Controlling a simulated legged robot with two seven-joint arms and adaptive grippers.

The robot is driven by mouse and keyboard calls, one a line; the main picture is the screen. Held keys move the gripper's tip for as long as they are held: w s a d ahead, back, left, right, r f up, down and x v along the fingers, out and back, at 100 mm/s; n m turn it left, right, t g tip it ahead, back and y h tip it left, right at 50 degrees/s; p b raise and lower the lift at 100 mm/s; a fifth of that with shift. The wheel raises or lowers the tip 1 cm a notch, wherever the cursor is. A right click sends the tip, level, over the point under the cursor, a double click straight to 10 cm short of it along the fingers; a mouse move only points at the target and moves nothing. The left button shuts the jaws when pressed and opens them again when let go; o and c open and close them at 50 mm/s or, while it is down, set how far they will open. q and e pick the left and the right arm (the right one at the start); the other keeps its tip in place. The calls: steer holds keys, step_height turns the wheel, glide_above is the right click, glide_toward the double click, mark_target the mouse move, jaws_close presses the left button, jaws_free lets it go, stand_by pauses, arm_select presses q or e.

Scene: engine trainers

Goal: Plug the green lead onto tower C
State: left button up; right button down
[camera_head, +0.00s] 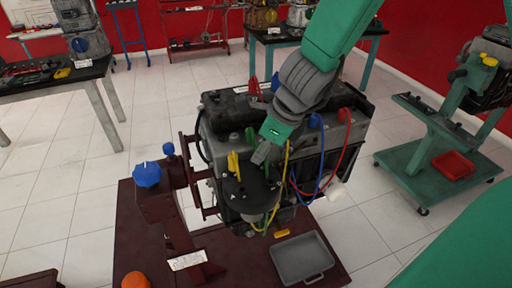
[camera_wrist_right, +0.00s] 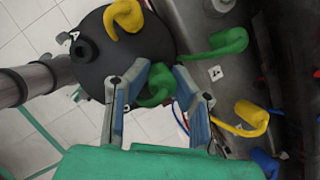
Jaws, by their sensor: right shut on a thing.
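The black distributor cap (camera_head: 256,192) sits on the front of the engine, and the wrist view shows it as a round black disc (camera_wrist_right: 100,50). A bare black tower (camera_wrist_right: 84,48) stands on it near a label A. A yellow boot (camera_wrist_right: 125,15) is on the cap's top edge. My right gripper (camera_head: 261,154) is over the cap. In the wrist view its fingers (camera_wrist_right: 158,80) are shut on the green lead's boot (camera_wrist_right: 157,88), at the cap's edge. I cannot tell whether this boot touches a tower; tower C's label is not readable. My left gripper is not in view.
Along the engine side are another green boot (camera_wrist_right: 229,42), a yellow boot (camera_wrist_right: 246,118) and a blue boot (camera_wrist_right: 265,162). Red and blue leads loop right of the cap. A grey tray (camera_head: 302,258) and a blue knob (camera_head: 146,174) are on the brown stand (camera_head: 130,225).

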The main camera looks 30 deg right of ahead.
mark_target(258, 143)
steer(key=shift+w+d+r+n+p, duration=0.1)
steer(key=shift+d+r+n+p, duration=0.25)
steer(key=shift+r+p, duration=0.15)
steer(key=shift+d+r+n+y+p, duration=0.15)
steer(key=shift+r+n+y+p, duration=0.25)
steer(key=shift+p, duration=0.35)
steer(key=shift+r+n, duration=0.25)
steer(key=shift+r+b, duration=0.25)
steer(key=shift+b, duration=0.05)
steer(key=shift+a+r+n+g, duration=0.4)
steer(key=shift+r+n, duration=0.2)
steer(key=shift+n, duration=0.1)
steer(key=shift+w+r+n+y, duration=0.1)
steer(key=shift+r+n+y, duration=0.2)
steer(key=shift+r+n, duration=0.15)
steer(key=shift+d+r+n, duration=0.25)
steer(key=shift+d, duration=0.05)
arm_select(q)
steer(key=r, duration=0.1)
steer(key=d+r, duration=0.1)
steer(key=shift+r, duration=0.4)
arm_select(e)
steer(key=shift+d, duration=0.35)
